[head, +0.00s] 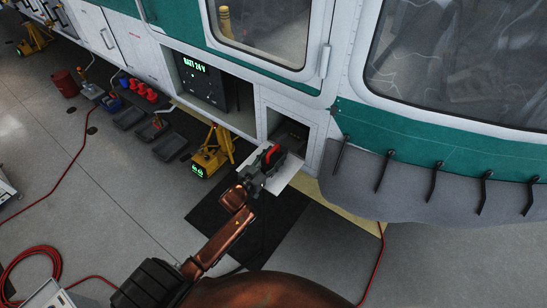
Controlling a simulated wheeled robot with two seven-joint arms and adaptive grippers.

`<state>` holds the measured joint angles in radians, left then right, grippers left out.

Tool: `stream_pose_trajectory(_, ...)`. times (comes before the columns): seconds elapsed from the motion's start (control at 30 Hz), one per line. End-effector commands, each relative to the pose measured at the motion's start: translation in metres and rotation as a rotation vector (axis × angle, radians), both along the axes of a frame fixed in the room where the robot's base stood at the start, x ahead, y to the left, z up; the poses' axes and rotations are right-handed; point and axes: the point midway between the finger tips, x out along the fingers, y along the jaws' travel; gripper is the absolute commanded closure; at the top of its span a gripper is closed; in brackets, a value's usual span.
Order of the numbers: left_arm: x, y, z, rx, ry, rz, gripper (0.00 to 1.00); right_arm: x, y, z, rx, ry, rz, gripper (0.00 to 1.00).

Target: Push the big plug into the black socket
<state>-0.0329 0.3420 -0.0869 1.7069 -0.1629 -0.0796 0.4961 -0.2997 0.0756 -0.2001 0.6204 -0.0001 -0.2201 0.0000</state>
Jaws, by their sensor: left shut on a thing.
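My left gripper (256,178) is at the middle of the head view, just outside a small open compartment in the helicopter's side. It is shut on the big plug (272,154), of which a red part and some dark body show. The plug's front end is hard to make out against the dark compartment. The black socket (293,131) appears as a dark shape inside the compartment, beyond the plug; its details are too small to tell. I cannot tell whether plug and socket touch. My right gripper is not in view.
A white flap (285,175) hangs open below the compartment, close to my gripper. A yellow jack (213,150) stands to the left. A bay with a "BATT 24 V" display (195,66) is further left. Dark trays (170,146) and a red hose (75,160) lie on the floor.

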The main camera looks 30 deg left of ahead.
Motion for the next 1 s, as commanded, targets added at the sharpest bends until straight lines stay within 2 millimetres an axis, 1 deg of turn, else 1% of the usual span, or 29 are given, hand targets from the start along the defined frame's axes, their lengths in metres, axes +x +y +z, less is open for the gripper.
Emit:
stream_pose_trajectory(0.53,0.016,-0.002,-0.001,0.0,0.001,0.0,0.97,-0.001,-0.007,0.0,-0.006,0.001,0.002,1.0)
stream_pose_trajectory(0.8,0.023,-0.002,-0.001,-0.001,0.001,0.0,0.97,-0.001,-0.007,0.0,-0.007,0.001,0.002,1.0)
stream_pose_trajectory(1.0,0.024,-0.002,-0.001,-0.001,0.002,0.0,0.97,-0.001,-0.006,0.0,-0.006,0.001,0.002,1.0)
